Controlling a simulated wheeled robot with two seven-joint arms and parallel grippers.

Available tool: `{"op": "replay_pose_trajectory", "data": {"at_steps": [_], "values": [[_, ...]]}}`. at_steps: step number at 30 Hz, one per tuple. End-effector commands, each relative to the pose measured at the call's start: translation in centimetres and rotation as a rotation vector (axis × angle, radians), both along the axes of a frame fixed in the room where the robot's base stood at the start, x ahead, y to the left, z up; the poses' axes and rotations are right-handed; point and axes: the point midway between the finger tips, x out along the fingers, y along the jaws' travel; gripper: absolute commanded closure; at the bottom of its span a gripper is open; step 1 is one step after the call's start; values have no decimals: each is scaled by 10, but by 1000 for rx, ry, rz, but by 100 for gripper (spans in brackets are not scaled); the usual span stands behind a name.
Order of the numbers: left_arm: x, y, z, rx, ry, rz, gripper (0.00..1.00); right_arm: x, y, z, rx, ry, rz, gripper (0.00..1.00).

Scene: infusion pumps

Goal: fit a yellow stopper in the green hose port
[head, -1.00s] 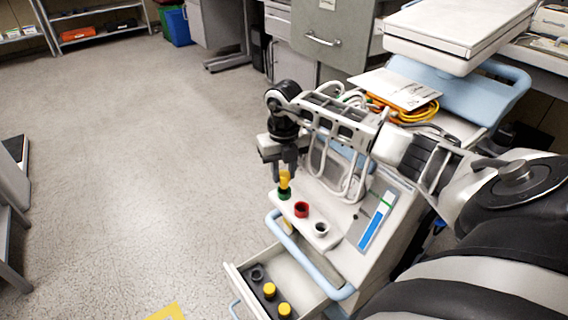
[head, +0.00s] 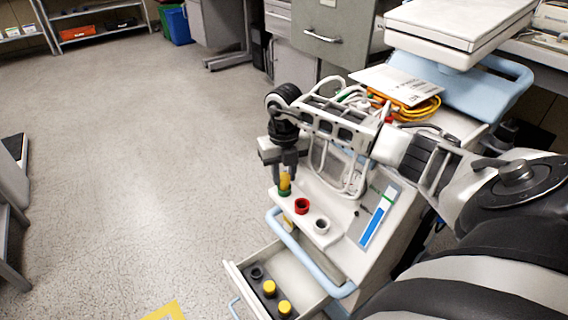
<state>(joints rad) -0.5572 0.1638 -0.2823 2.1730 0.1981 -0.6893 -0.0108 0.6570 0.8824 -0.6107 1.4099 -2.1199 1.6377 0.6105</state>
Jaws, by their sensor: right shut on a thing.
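The green hose port (head: 284,192) is at the left end of a white ledge on the pump cart. A yellow stopper (head: 285,181) stands upright at the green port, between the fingers of my right gripper (head: 285,176). The gripper points down and is shut on the stopper. The stopper's lower end meets the green ring; how deep it sits I cannot tell. A red port (head: 301,206) and a white-grey port (head: 321,226) are beside it, both open. My left gripper is not in view.
An open drawer (head: 236,277) below has a dark holder with two yellow stoppers (head: 269,288) and an empty hole. A light-blue rail (head: 297,254) runs between ledge and drawer. White hoses (head: 352,182) hang behind my right arm.

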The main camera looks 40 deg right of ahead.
Motion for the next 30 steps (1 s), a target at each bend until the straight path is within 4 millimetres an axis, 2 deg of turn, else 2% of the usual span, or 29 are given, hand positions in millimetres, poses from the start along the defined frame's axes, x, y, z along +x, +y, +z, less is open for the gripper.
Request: {"op": "replay_pose_trajectory", "data": {"at_steps": [15, 16, 18, 19, 30], "values": [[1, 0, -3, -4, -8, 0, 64, 0, 0, -14, 0, 1, 0, 100], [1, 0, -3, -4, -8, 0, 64, 0, 0, -14, 0, 0, 0, 71], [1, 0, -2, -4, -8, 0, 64, 0, 0, -13, 0, 0, 0, 51], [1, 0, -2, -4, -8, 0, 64, 0, 0, -13, 0, 0, 0, 48], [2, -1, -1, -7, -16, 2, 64, 0, 0, -13, 0, 0, 0, 48]]}}
